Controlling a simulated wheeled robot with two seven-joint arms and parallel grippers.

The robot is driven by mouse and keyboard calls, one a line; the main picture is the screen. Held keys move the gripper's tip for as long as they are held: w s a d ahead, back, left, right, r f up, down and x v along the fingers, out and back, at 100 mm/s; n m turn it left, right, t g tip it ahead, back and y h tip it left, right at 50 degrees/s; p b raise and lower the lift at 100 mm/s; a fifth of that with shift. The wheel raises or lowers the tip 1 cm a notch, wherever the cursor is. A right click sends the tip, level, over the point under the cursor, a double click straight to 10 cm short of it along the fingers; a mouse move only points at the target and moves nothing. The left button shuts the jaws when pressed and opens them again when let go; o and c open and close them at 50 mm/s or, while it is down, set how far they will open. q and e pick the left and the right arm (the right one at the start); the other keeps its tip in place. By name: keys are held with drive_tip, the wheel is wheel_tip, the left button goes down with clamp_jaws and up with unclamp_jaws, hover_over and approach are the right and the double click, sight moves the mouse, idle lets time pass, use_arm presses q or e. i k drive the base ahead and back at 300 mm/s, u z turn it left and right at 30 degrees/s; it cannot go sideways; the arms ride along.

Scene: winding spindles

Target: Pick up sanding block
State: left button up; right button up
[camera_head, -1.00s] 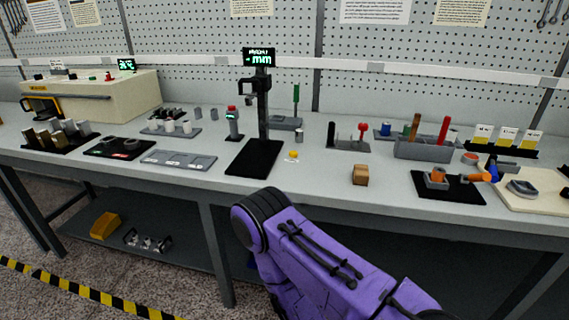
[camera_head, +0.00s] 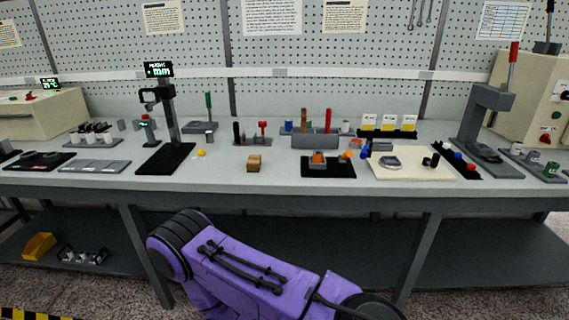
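A small tan-brown block (camera_head: 254,163), which looks like the sanding block, sits on the grey bench top near its front edge, left of the picture's middle. Nothing touches it. A purple link of my arm shows low in front of the bench, below the block. Neither gripper is in view, so I cannot see whether they are open or shut.
The bench (camera_head: 225,178) is clear around the block. A height gauge (camera_head: 166,152) stands to its left, a black tray (camera_head: 328,172) with orange parts to its right, and a grey tool holder (camera_head: 315,141) behind. A press (camera_head: 482,125) stands at far right.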

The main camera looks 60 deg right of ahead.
sight(254, 162)
drive_tip(key=k, duration=0.15)
drive_tip(key=z, duration=1.1)
